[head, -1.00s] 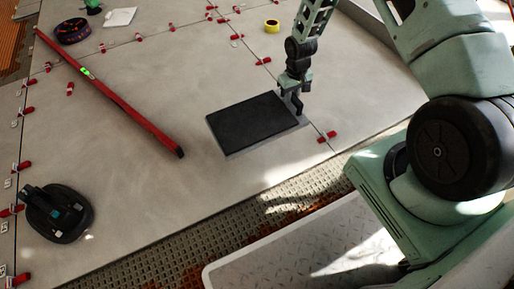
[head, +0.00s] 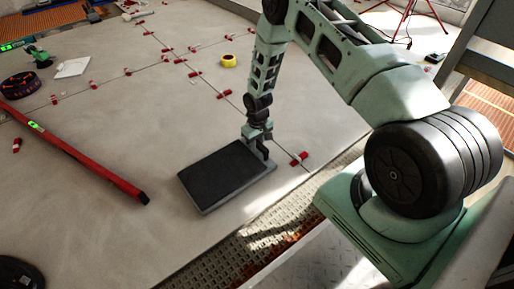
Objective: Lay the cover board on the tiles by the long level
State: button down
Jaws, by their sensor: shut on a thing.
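The cover board (head: 222,176) is a dark rectangular panel with a grey edge. It is over the pale tiles (head: 120,125), close to their near edge; I cannot tell whether it touches them. My gripper (head: 262,155) points down at the board's right end and is shut on it; its fingertips are partly hidden. The long level (head: 85,158) is a red bar with a bright green window, lying on the tiles left of the board, apart from it.
Red clips (head: 299,158) stand along the tile joints. A yellow tape roll (head: 229,61) lies beyond the board. A dark coil (head: 20,85) and a white sheet (head: 73,67) lie at the far left. Textured bare floor (head: 225,255) borders the near edge.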

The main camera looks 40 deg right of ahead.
jog(key=shift+w+f, duration=0.1)
jog(key=shift+f, duration=0.05)
jog(key=c, duration=1.3)
grip_release()
